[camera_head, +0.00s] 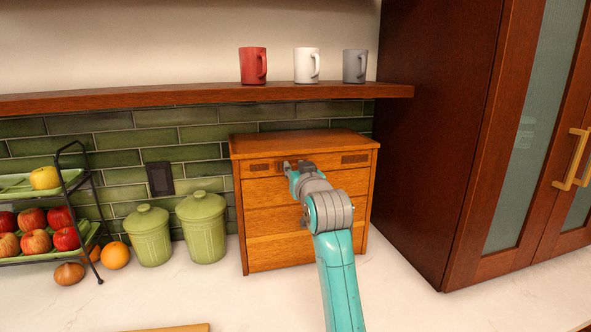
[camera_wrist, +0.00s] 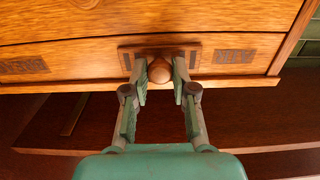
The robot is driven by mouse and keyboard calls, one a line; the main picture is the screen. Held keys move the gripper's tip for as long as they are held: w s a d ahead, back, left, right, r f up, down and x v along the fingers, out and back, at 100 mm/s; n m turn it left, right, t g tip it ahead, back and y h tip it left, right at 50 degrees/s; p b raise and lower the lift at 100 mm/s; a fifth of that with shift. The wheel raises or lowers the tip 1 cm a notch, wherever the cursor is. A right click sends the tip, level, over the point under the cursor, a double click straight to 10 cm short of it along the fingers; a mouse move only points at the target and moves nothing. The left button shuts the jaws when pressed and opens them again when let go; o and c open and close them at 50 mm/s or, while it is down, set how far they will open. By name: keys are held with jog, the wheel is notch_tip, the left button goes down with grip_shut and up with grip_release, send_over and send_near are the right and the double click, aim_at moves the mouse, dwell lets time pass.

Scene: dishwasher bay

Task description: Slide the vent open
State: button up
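A wooden box (camera_head: 305,222) stands on the counter against the green tiles. My gripper (camera_wrist: 160,64) has one finger on each side of the knob, with a narrow gap showing. Contact is not clear. In the head view my gripper (camera_head: 291,168) is at the box's upper front and hides much of the plate.
Two green canisters (camera_head: 205,230) (camera_head: 150,238) stand left of the box, with a fruit rack (camera_head: 83,165) farther left. A shelf (camera_head: 200,95) with three mugs hangs above. A tall dark cabinet (camera_head: 440,130) stands at the right. Counter in front is mostly clear.

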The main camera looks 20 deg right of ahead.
aim_at(323, 161)
jog(key=shift+d, duration=0.1)
grip_shut()
jog(key=d, duration=0.8)
jog(key=shift+d, duration=0.3)
jog(key=o, duration=0.9)
grip_release()
jog(key=shift+s, duration=0.1)
jog(key=s, duration=1.2)
jog(key=shift+w, duration=0.1)
